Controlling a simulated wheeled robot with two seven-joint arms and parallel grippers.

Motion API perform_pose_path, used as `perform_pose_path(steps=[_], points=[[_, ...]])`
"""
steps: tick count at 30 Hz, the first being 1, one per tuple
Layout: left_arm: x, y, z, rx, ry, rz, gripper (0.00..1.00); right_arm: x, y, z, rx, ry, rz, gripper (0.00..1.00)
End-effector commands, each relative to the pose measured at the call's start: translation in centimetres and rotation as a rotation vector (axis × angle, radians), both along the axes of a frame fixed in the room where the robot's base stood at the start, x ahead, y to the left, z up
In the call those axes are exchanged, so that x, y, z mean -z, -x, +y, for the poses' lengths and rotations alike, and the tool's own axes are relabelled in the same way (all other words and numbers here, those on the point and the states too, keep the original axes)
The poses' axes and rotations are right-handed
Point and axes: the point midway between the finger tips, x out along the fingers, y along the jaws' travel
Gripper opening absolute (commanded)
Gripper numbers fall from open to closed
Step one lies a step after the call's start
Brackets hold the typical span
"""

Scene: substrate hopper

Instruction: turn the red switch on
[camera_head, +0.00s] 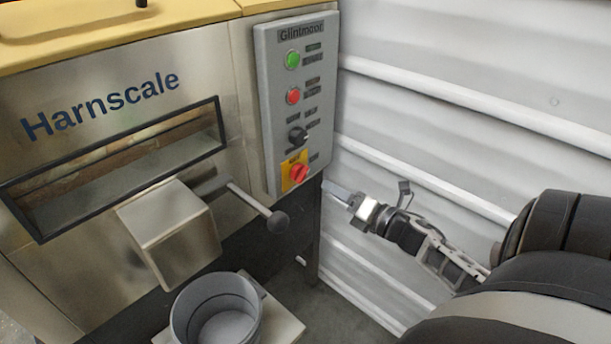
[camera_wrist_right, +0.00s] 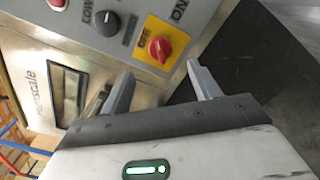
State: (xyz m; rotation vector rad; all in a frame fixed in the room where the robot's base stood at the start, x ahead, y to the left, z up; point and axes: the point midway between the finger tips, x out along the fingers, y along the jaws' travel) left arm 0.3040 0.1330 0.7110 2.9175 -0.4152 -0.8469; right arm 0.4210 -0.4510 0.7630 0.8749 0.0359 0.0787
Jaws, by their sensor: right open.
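The red switch (camera_head: 299,173) is a rotary knob on a yellow plate, low on the grey control panel (camera_head: 269,100). In the right wrist view the red switch (camera_wrist_right: 160,48) shows large, with an OFF label on the yellow plate and ON on the panel beside it. My right gripper (camera_head: 335,192) is to the right of and a little below the switch, apart from it. In the right wrist view the two fingers of my right gripper (camera_wrist_right: 163,88) are spread with nothing between them. My left gripper is not in view.
Above the switch are a black knob (camera_head: 297,135), a red button (camera_head: 293,96) and a green button (camera_head: 292,59). A lever with a ball end (camera_head: 277,221) sticks out left of my gripper. A grey bucket (camera_head: 181,318) stands below the chute (camera_head: 170,235). A white ribbed wall (camera_head: 440,75) is at right.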

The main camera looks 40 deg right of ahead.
Motion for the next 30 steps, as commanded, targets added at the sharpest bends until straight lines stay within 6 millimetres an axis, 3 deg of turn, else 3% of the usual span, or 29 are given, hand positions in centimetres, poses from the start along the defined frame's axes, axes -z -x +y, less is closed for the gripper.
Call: perform_pose_path(steps=[6,12,18,26,30], points=[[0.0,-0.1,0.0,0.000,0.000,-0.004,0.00,-0.1,-5.0,0.4,-0.001,0.001,-0.003,0.62],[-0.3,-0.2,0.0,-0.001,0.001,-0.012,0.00,0.0,-8.0,0.7,-0.001,-0.001,-0.001,0.62],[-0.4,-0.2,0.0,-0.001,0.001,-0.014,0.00,0.0,-9.3,0.8,-0.001,-0.001,0.000,0.62],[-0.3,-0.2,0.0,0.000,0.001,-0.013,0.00,0.0,-9.4,0.9,-0.002,-0.001,0.001,0.62],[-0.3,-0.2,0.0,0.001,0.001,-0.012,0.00,0.0,-9.4,0.9,-0.002,-0.001,0.001,0.29]])
